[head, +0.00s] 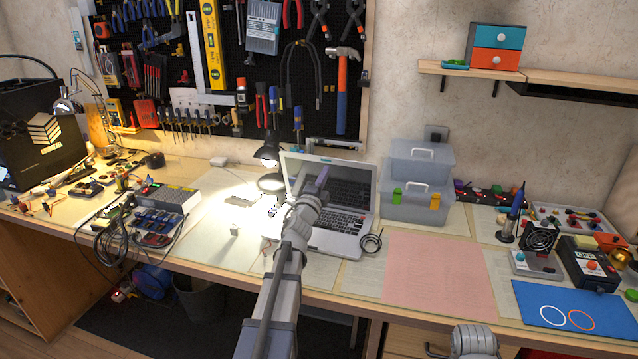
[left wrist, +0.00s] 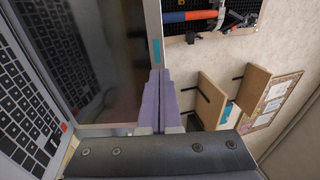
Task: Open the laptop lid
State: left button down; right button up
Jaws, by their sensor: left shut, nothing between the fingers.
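The laptop (head: 345,221) stands on the workbench in the middle of the head view, with its lid (head: 346,178) raised and the screen and keyboard exposed. In the left wrist view the dark screen (left wrist: 98,52) and the keyboard (left wrist: 28,100) fill the left side. My left gripper (head: 318,176) is in front of the screen in the head view, its purple fingers shut and empty. In the left wrist view the fingers (left wrist: 158,88) are at the lid's edge; I cannot tell whether they touch it. Part of my right arm shows at the bottom of the head view, but its gripper fingers do not.
A pink mat (head: 437,277) leaves free room to the right. The pegboard (head: 275,100) rises behind.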

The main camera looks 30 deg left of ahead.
aim_at(332, 160)
pick_arm(q)
jog(key=shift+x, duration=1.85)
jog(key=shift+p, duration=0.3)
jog(key=shift+w+r, duration=0.1)
jog(key=shift+w, duration=0.15)
jog(key=p+x, duration=0.1)
jog(key=x, duration=0.7)
jog(key=shift+w, duration=0.25)
jog(key=shift+f, duration=0.25)
jog(key=s+d+r+p, duration=0.2)
jog(key=s+p, duration=0.1)
jog(key=s, duration=1)
jog(key=shift+s+d+r, duration=0.15)
jog(key=shift+s+r, duration=0.15)
jog(key=shift+r, duration=0.05)
